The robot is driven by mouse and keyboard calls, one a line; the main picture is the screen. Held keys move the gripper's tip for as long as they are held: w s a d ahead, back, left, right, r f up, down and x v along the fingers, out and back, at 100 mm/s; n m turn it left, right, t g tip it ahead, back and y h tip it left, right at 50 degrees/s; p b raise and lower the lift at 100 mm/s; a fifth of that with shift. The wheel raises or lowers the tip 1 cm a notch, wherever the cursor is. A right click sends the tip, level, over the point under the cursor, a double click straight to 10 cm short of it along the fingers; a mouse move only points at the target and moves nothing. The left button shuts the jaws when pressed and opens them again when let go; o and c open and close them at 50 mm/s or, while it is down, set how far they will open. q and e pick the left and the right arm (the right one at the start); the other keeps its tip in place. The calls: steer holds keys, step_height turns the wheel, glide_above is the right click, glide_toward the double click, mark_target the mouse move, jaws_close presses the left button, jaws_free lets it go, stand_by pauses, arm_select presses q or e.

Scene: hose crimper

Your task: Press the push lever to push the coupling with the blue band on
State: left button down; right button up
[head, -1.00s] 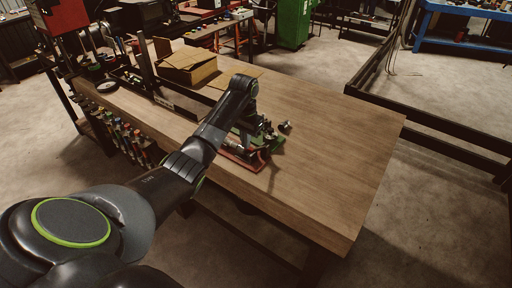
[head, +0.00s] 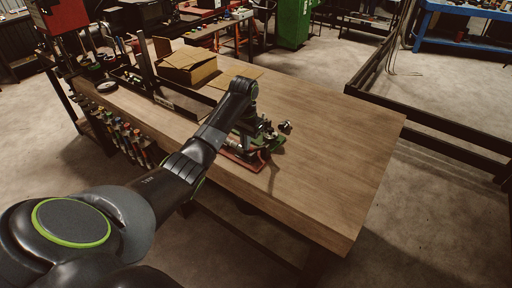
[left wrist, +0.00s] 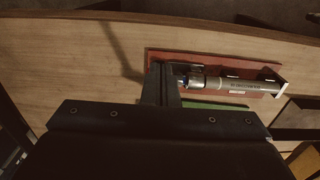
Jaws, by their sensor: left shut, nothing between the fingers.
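I cannot single out the push lever. My right gripper is not in view.
An open cardboard box (head: 188,66) and a dark tray (head: 180,100) stand further back left. The bench's right side is clear.

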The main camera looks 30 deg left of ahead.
arm_select(q)
step_height(320, 180, down, 7)
steer(key=b, duration=0.2)
steer(key=shift+s+r, duration=0.15)
stand_by(1.4)
steer(key=r+p, duration=0.2)
steer(key=p, duration=0.1)
steer(key=shift+w+r, duration=0.2)
steer(key=shift+r, duration=5.35)
steer(key=shift+s+f, duration=0.1)
